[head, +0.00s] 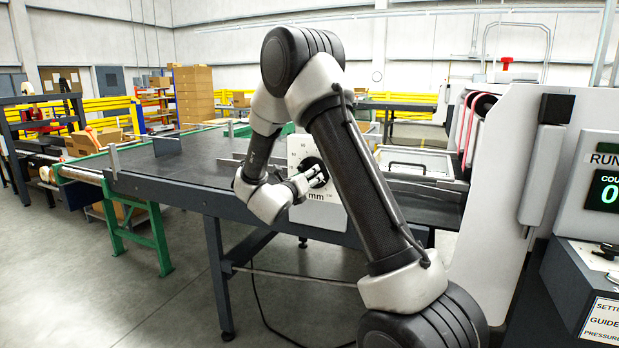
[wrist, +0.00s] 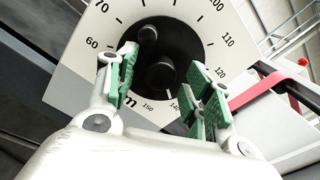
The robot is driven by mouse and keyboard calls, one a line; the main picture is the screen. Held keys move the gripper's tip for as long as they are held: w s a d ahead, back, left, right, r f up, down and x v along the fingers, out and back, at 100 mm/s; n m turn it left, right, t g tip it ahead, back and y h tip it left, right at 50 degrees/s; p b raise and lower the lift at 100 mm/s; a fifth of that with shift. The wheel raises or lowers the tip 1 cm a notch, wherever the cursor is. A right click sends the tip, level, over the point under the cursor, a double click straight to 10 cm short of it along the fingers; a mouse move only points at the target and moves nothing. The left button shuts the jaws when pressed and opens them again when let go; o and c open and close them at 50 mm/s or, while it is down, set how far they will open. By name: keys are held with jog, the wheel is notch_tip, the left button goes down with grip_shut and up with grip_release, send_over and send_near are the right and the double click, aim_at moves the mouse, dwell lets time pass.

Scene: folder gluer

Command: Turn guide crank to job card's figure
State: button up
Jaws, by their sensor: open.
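The guide crank (wrist: 147,33) is a black disc with a round knob at its upper left and a larger hub near its middle. It sits on a white dial plate (wrist: 75,62) with printed figures, among them 60, 70, 110, 120 and 150. In the head view the plate (head: 330,217) marked "mm" is on the side of the dark table. My gripper (wrist: 162,62) is open, its green-padded fingers spread in front of the disc, with nothing between them. In the head view my gripper (head: 308,180) is at the dial. A card (head: 604,321) reading "SETTI", "GUIDE", "PRESSURE" is cut off at the right edge; its figures are not visible.
The dark feed table (head: 150,180) stretches left behind my arm. A white machine housing (head: 505,170) stands at the right, beside a panel showing "RUN" and a green 0 display (head: 606,190). A red strip (wrist: 270,84) passes right of the dial. Open floor lies at front left.

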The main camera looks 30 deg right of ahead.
jog(key=shift+w+d, duration=0.45)
jog(key=shift+d, duration=0.1)
jog(key=c, duration=1)
jog(key=shift+n, duration=0.3)
